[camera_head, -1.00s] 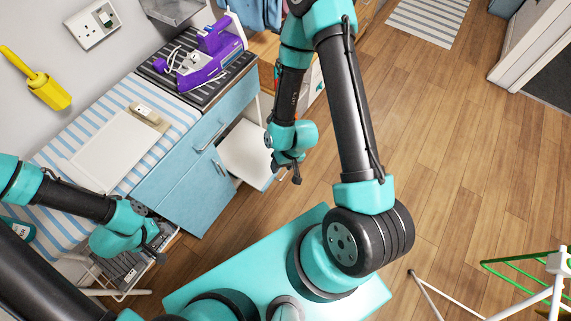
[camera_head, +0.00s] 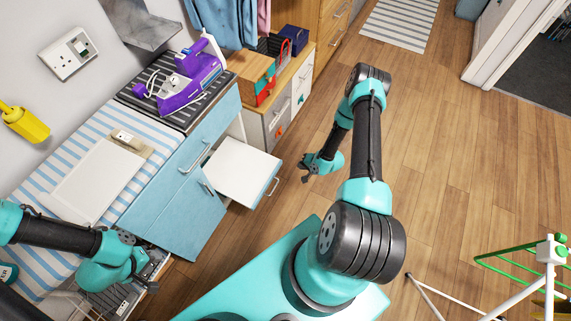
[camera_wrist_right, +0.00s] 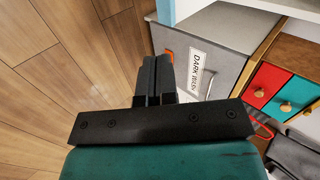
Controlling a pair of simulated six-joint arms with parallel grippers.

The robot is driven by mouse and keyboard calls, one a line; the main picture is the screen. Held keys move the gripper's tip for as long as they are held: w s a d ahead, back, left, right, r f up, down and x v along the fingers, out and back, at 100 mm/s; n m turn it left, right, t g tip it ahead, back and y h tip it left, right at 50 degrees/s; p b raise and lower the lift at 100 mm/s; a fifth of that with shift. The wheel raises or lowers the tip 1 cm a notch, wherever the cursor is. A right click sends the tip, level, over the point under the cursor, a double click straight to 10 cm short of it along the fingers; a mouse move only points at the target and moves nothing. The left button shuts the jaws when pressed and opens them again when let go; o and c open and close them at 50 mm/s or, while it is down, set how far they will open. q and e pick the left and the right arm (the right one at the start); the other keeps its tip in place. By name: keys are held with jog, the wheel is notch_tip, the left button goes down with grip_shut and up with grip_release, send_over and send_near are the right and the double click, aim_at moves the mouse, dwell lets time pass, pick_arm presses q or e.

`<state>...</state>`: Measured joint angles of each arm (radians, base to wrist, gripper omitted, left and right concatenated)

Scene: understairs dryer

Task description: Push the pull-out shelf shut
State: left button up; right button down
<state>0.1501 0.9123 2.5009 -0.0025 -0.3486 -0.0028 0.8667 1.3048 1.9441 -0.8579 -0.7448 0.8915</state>
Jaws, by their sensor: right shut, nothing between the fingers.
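The pull-out shelf (camera_head: 240,172) is a white board sticking out of the blue cabinet (camera_head: 182,212), with a metal handle (camera_head: 272,187) on its outer front edge. My right gripper (camera_head: 305,172) is to the right of the shelf's front edge, over the wooden floor and apart from the handle. In the right wrist view its fingers (camera_wrist_right: 152,75) are shut together with nothing between them. The shelf is not clearly seen in that view. My left gripper (camera_head: 150,278) is at the lower left, by the front of the striped counter. Its fingers are too small and dark to read.
Grey bins with labels (camera_head: 279,125) stand in a wooden unit beyond the shelf; one label shows in the wrist view (camera_wrist_right: 197,72). A purple iron (camera_head: 188,80) sits on the counter. A drying rack (camera_head: 548,250) stands at lower right. The floor (camera_head: 440,170) is clear.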

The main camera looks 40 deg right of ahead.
jog(key=shift+s+d+f+m+t, duration=0.2)
jog(key=shift+s+d+f, duration=0.1)
jog(key=shift+d+f, duration=0.2)
jog(key=shift+s+d+f+m+t, duration=0.1)
jog(key=shift+s+d+f+m, duration=0.15)
jog(key=shift+d+f, duration=0.2)
send_near(281, 164)
jog(key=f+x, duration=0.1)
jog(key=x, duration=0.5)
jog(key=shift+w+r, duration=0.25)
jog(key=shift+r, duration=0.05)
jog(key=shift+w, duration=0.1)
